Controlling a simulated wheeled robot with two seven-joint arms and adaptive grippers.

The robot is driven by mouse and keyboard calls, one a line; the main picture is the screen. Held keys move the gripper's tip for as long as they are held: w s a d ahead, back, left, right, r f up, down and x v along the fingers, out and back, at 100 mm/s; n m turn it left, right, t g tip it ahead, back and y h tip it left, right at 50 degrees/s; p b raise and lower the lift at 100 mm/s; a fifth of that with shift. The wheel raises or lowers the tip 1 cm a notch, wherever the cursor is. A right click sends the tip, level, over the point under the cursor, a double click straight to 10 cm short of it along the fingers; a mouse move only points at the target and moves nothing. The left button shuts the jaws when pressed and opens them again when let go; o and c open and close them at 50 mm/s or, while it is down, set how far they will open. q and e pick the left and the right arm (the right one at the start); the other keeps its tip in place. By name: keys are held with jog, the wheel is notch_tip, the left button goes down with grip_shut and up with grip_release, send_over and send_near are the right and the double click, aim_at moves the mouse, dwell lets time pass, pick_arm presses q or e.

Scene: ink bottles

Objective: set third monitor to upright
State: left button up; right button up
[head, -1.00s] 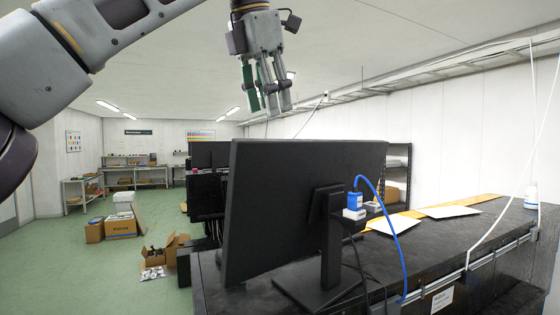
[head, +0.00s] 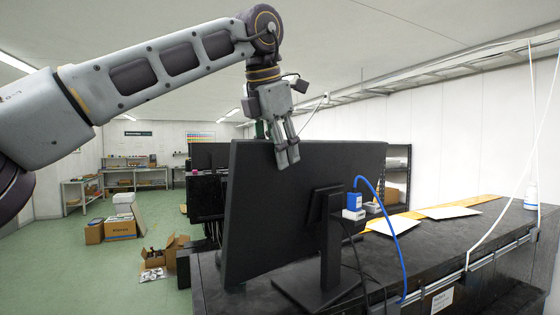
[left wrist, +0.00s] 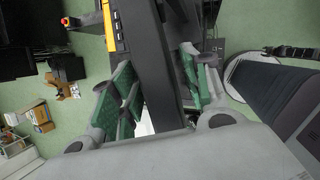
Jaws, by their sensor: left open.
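A large black monitor (head: 285,205) stands on the dark bench, seen from behind in the head view. Its panel leans, with its side edges slanting in the picture, on a stand (head: 325,255) with a flat base. My left gripper (head: 277,144) points down at its top edge; grey fingers overlap the back face and a green-padded finger is partly hidden behind the edge. In the left wrist view, the open green-padded fingers (left wrist: 160,82) lie on either side of the monitor's dark edge (left wrist: 150,60). Contact cannot be told. My right gripper is not in view.
More dark monitors (head: 208,160) stand behind the near one. A blue cable (head: 385,215) and a blue-white item (head: 354,206) are beside the stand. Cardboard boxes (head: 120,228) sit on the green floor.

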pick_arm(q)
jog(key=shift+x, duration=1.3)
jog(key=shift+c, duration=0.3)
grip_shut()
